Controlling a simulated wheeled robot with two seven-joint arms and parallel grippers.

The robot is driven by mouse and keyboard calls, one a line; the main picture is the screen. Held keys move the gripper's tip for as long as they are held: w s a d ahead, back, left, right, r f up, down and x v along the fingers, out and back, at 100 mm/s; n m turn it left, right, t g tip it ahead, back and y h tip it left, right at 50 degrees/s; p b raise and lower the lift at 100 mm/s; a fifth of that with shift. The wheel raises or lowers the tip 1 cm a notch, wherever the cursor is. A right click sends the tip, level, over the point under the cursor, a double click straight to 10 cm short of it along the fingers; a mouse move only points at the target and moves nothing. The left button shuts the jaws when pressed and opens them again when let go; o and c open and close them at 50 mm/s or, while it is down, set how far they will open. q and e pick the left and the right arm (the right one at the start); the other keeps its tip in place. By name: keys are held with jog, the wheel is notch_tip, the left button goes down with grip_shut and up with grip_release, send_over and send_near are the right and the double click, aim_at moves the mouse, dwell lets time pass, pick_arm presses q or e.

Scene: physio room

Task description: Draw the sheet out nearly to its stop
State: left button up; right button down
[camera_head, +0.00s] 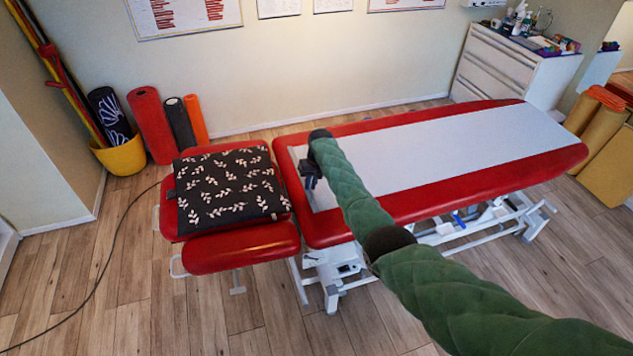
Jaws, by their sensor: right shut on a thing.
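The white sheet (450,148) lies lengthwise over the red treatment table (410,208). It runs from the table's right end to near the left end of its long section. My right gripper (308,180) is at the left end of the sheet, shut on its edge. My green-sleeved right arm reaches in from the lower right and covers part of the sheet and the table's near edge. The jaws are small and dark, and the exact grip is partly hidden. My left gripper is out of view.
A dark leaf-patterned cushion (230,185) lies on the red head section left of my right gripper. A white drawer cabinet (510,70) stands behind the table's right end. A yellow bucket (122,156) and rolled mats stand at the back left. The floor in front is clear.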

jog(key=shift+w+a+r, duration=0.1)
jog(key=shift+r, duration=0.1)
jog(key=c, duration=1.5)
grip_release()
jog(key=shift+f, duration=0.15)
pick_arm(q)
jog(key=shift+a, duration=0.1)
